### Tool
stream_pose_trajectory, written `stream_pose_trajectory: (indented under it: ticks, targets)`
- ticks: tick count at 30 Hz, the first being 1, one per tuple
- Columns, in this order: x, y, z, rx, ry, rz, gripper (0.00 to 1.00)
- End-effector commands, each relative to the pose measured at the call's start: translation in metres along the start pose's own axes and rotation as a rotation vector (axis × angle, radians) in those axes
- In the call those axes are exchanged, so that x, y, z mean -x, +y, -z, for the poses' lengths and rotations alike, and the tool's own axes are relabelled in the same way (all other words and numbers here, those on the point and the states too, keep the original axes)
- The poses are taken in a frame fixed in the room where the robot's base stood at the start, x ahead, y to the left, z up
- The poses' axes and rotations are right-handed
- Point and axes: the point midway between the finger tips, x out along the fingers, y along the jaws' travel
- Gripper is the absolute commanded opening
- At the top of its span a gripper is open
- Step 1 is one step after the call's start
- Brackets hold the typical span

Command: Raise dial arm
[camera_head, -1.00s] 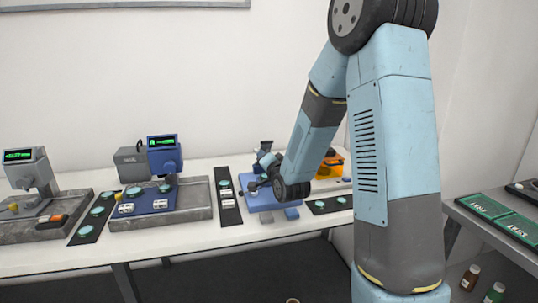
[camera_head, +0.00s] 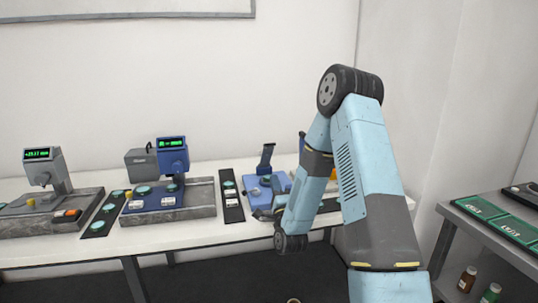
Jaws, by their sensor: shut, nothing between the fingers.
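No part is marked as the dial arm. The left gauge stand (camera_head: 49,172) has a grey head with a green-lit display and a yellow knob, on a grey base. The middle blue instrument (camera_head: 172,157) also has a green-lit display. A lighter blue device (camera_head: 259,184) stands right of it, with a dark upright arm (camera_head: 266,158) at its back. My forearm hides the device's right side.
A black strip (camera_head: 231,208) lies between the middle instrument and the light blue device, and another black strip (camera_head: 97,226) lies further left. A grey bench (camera_head: 450,208) with green trays (camera_head: 480,206) stands at right. Bottles (camera_head: 467,279) are below it.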

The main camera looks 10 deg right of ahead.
Motion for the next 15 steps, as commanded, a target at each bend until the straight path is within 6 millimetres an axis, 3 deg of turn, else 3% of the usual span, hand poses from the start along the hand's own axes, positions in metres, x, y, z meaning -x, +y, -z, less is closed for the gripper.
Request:
stream_pose_trajectory:
  ticks: [15]
  targets:
    - [-0.017,0.000,0.002,0.005,0.001,-0.002,0.00]
